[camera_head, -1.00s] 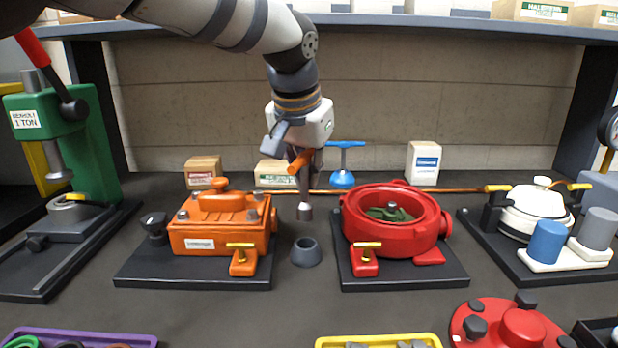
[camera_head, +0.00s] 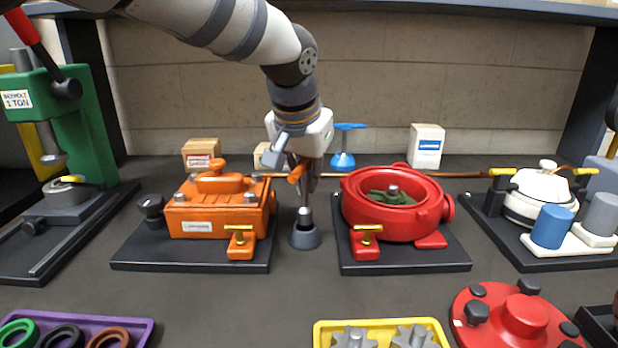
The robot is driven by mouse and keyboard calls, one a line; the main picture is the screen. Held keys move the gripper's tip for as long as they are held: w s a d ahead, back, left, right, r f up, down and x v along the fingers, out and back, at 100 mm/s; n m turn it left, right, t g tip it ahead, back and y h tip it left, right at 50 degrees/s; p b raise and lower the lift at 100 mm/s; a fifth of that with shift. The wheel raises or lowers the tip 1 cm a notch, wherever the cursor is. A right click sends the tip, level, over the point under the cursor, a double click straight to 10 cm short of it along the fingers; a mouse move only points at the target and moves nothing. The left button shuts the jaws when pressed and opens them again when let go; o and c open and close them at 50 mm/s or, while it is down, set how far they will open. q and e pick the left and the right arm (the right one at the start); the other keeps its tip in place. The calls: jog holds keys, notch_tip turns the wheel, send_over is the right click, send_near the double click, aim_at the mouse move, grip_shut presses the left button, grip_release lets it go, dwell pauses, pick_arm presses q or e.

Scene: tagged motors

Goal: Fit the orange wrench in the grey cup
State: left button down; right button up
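My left gripper (camera_head: 303,162) hangs from the arm at the top, above the gap between the orange and red machines. It is shut on the orange wrench (camera_head: 297,173), which has an orange grip and a grey shaft pointing straight down. The wrench's grey lower end is at the mouth of the grey cup (camera_head: 305,239), a small dark tapered cup on the table. I cannot tell how deep the end sits in it. The gripper's fingers are partly hidden behind the orange grip. My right gripper is not in view.
The orange gearbox (camera_head: 215,211) stands left of the cup and the red housing (camera_head: 395,212) right, both on dark plates. A purple tray (camera_head: 140,331) and a yellow tray (camera_head: 325,328) lie in front. The table before the cup is clear.

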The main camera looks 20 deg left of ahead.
pick_arm(q)
jog(key=shift+f, duration=1.95)
jog(key=c, duration=1.7)
grip_release()
jog(key=shift+r+p, duration=0.35)
jog(key=shift+r, duration=2.65)
jog(key=shift+r, duration=0.1)
jog(key=v, duration=1.1)
jog(key=shift+s+r, duration=0.15)
jog(key=shift+r, duration=0.25)
